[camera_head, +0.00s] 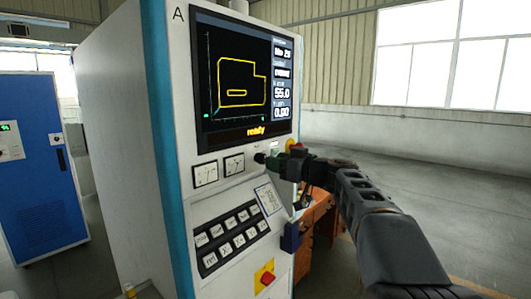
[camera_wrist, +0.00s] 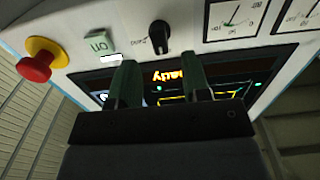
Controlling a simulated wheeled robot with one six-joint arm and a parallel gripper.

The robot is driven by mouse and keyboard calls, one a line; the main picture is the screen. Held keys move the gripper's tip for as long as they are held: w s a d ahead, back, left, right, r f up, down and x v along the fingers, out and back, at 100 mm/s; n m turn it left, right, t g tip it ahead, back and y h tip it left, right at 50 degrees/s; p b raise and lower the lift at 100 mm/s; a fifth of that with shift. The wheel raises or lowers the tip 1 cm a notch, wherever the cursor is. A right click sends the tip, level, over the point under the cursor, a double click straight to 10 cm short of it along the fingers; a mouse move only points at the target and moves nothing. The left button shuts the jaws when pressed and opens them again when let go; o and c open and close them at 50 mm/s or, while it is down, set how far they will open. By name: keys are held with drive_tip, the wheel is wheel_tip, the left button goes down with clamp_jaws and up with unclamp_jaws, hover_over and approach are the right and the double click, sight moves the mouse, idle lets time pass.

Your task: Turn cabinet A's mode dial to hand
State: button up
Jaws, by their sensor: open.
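Cabinet A (camera_head: 122,120) is a white and teal cabinet with a letter A at its top and a lit screen (camera_head: 246,85) reading "ready". In the upside-down wrist view, its mode dial (camera_wrist: 159,36) is a small black knob on the white panel. Lettering beside the dial is too small to read surely. My gripper (camera_wrist: 160,70) is open and empty, its two dark green fingers pointing toward the panel, one on each side of the dial's line. In the head view, my gripper (camera_head: 272,161) is close to the panel below the screen; contact cannot be told.
A red mushroom button (camera_wrist: 35,67) on a yellow base and a green button (camera_wrist: 98,43) sit beside the dial. Two gauges (camera_head: 220,169) are on its other side. A keypad (camera_head: 231,238) and red switch (camera_head: 266,279) are lower. A blue cabinet (camera_head: 40,165) stands left; open floor lies right.

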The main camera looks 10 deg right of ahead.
sight(261, 158)
drive_tip(key=shift+p+x, duration=0.8)
drive_tip(key=shift+x, duration=1.7)
drive_tip(key=shift+c, duration=0.4)
drive_tip(key=c, duration=0.7)
drive_tip(key=shift+o, duration=0.2)
